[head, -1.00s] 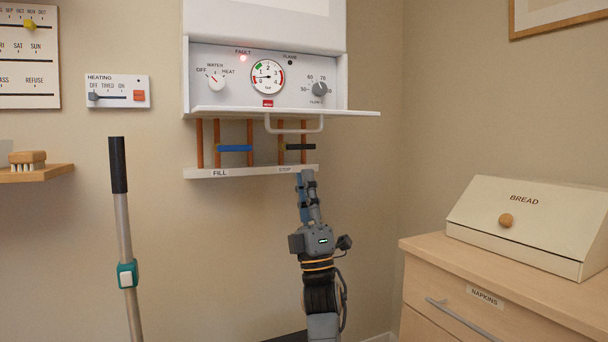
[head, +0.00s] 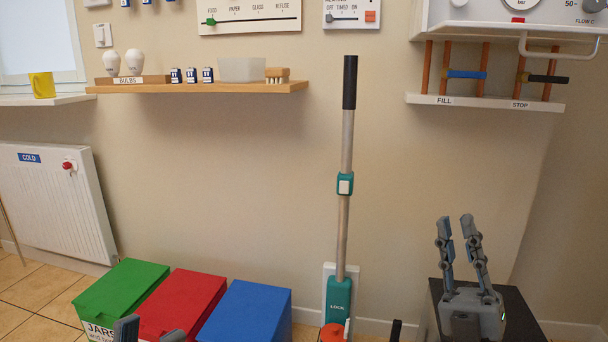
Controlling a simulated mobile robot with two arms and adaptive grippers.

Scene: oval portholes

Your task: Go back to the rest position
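My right gripper (head: 456,224) is at the lower right, raised with its two grey fingers pointing up and apart. Nothing is between them. It is below the shelf marked FILL and STOP and clear of it. My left gripper (head: 150,331) shows only as two dark fingertips at the bottom edge, in front of the bins. The tips are apart with nothing seen between them; the rest of it is out of view.
Green (head: 122,287), red (head: 182,300) and blue (head: 247,312) bins stand at the bottom. A pole tool (head: 345,210) stands upright between the grippers. A wall shelf (head: 200,88), a radiator (head: 55,205) and a boiler (head: 440,18) line the wall.

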